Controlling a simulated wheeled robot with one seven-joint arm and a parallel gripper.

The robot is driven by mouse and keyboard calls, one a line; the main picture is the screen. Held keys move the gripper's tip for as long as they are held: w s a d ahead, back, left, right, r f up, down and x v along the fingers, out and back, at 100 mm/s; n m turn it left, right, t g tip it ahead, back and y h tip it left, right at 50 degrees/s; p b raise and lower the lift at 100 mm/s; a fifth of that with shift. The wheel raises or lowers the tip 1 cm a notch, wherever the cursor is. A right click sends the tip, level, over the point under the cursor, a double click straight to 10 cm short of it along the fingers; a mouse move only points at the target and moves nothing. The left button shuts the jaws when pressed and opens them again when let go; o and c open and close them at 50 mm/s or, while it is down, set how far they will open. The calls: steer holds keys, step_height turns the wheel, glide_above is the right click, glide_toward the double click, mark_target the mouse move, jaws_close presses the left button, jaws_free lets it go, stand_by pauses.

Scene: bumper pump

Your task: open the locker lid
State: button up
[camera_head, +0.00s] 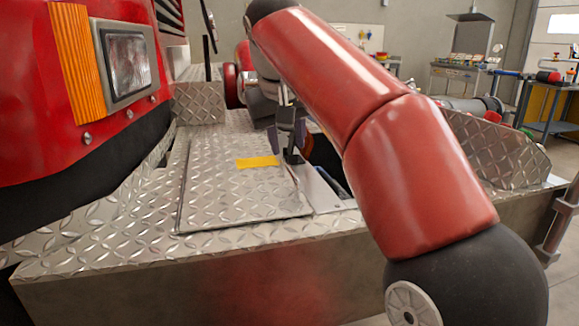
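The locker lid (235,193) is a silver diamond-plate panel with a yellow strip (257,162) near its far right part. It lies about flat on the truck's bumper deck (150,258), and thin dark lines show along its edges. My gripper (291,156) points down at the lid's far right edge, just right of the yellow strip. My red arm comes in from the right and hides part of the deck behind it. The fingertips are small and dark, so I cannot tell whether they touch the lid or grip anything.
A dark opening (333,181) with a smooth metal border lies right of the lid. The red truck front with its headlight (128,64) rises at left. A raised diamond-plate piece (497,150) stands at right. Workbenches (463,72) are far behind.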

mark_target(291, 170)
steer(key=b+x, duration=0.2)
steer(key=x, duration=0.4)
steer(key=shift+w+d+f, duration=0.1)
steer(key=shift+w+f, duration=0.1)
steer(key=shift+f, duration=0.2)
jaws_close()
